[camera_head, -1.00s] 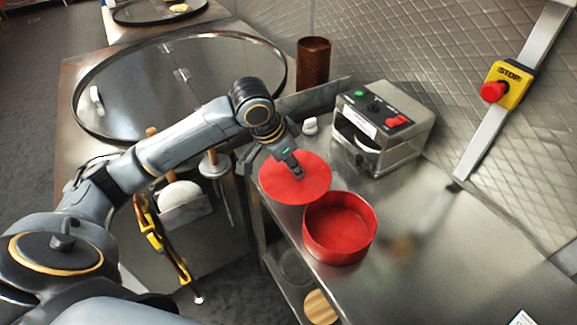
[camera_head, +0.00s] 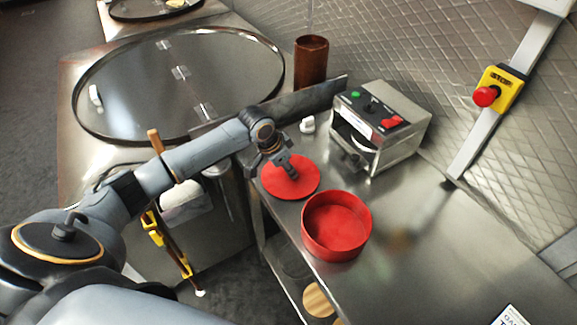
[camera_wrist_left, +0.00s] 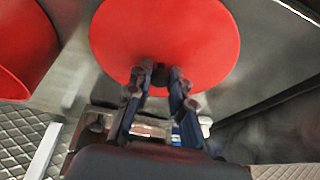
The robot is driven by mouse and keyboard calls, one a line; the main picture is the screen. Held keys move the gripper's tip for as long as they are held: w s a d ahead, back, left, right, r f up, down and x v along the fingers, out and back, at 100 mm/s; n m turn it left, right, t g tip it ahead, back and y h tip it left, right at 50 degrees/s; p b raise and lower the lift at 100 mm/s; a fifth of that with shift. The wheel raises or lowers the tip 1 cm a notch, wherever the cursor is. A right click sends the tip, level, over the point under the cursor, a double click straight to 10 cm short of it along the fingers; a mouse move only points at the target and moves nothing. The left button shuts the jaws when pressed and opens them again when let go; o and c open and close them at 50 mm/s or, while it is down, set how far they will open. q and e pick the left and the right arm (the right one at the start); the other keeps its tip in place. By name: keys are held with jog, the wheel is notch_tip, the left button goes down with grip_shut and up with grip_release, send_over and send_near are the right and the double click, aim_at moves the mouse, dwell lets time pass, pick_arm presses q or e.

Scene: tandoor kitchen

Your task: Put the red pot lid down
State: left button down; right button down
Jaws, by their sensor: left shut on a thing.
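The red pot lid (camera_head: 306,183) is a flat red disc with a small dark knob, low over the steel counter beside the pot in the head view. I cannot tell whether it touches the counter. My left gripper (camera_head: 292,175) is above it and shut on its knob. The lid fills the upper middle of the left wrist view (camera_wrist_left: 165,35), with the fingers (camera_wrist_left: 160,75) closed around the knob. The open red pot (camera_head: 337,226) stands just to the lid's lower right, empty; part of it shows in the left wrist view (camera_wrist_left: 20,50). My right gripper is not in view.
A steel box machine (camera_head: 382,125) with green and red buttons stands behind the lid. A brown cylinder (camera_head: 311,62) and a small white object (camera_head: 308,125) are near it. The steel counter (camera_head: 440,250) is clear to the right of the pot.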

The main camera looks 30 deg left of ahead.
pick_arm(q)
jog(key=c, duration=1.2)
grip_release()
jog(key=shift+f, duration=0.15)
jog(key=b+v, duration=0.1)
jog(key=v, duration=1.1)
jog(key=shift+b, duration=0.4)
